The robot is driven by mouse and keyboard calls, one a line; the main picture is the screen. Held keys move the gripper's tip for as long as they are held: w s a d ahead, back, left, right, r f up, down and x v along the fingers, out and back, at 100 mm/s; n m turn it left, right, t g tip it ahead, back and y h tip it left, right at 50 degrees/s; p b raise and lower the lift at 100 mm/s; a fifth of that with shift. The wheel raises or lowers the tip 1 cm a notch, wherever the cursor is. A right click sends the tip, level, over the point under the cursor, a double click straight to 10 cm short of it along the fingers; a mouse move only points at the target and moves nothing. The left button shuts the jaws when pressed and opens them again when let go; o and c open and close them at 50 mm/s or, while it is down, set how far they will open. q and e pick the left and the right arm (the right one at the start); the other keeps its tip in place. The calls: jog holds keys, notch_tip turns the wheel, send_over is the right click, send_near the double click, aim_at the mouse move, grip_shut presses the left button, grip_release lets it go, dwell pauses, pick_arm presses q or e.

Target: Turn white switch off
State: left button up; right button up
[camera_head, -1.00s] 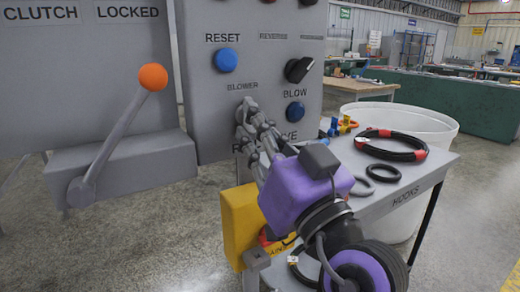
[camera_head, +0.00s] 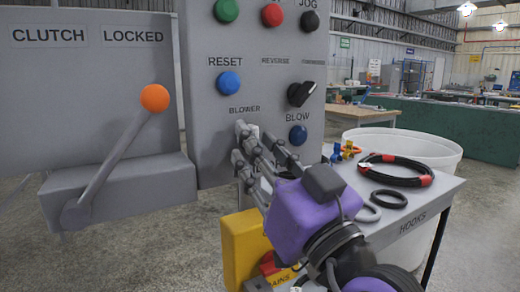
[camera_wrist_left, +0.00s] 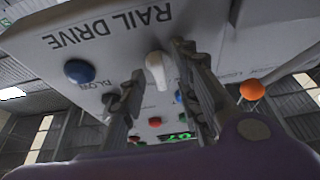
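The white switch (camera_wrist_left: 157,70) is a short pale lever on the grey control panel (camera_wrist_left: 110,45). In the left wrist view it stands between the two fingers of my left gripper (camera_wrist_left: 161,64), with a visible gap on the finger at its left. In the head view my left gripper (camera_head: 243,142) is at the panel just below the BLOWER label. Its fingers are apart there and hide most of the switch. I cannot tell whether a finger touches the switch. My right gripper is not in view.
A black selector knob (camera_head: 301,94) and blue buttons (camera_head: 228,83) are close by on the panel. A lever with an orange ball (camera_head: 155,98) stands to the left.

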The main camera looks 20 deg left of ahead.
pick_arm(q)
jog(key=v, duration=1.2)
jog(key=shift+d, duration=0.1)
